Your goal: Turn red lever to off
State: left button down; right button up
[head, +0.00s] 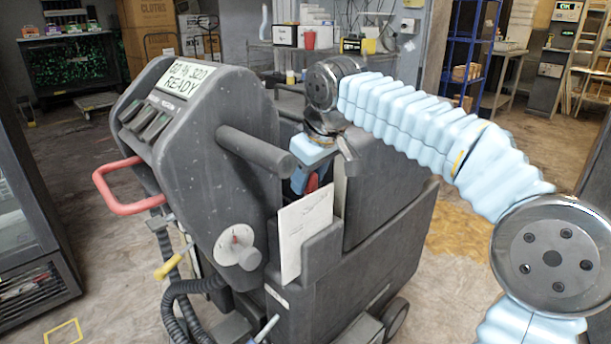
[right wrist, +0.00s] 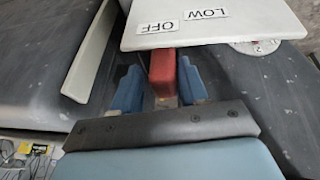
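The red lever (right wrist: 163,68) shows in the right wrist view, by the edge of a white plate (right wrist: 215,27) labelled OFF and LOW. The lever is nearest the OFF label. My right gripper (right wrist: 160,86) has its blue fingers apart, one on each side of the lever. A narrow dark gap shows on the lever's left; its right side is close to the other finger, and contact is unclear. In the head view the lever (head: 312,183) is partly hidden beside my right gripper (head: 304,178), behind the upright white plate (head: 304,232). My left gripper is not in view.
The grey machine (head: 200,140) fills the middle, with a READY display (head: 182,80), a red handle (head: 108,188) and a thick round bar (head: 256,150) near my right gripper. A glass-fronted cabinet (head: 30,215) stands at left. Floor is open at right.

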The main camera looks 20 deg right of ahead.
jog(key=shift+o, duration=0.5)
jog(key=shift+a, duration=0.1)
jog(key=shift+s+r, duration=0.15)
jog(key=shift+r, duration=0.2)
jog(key=p+v, duration=0.2)
jog(key=v, duration=1.1)
jog(key=shift+p, duration=0.4)
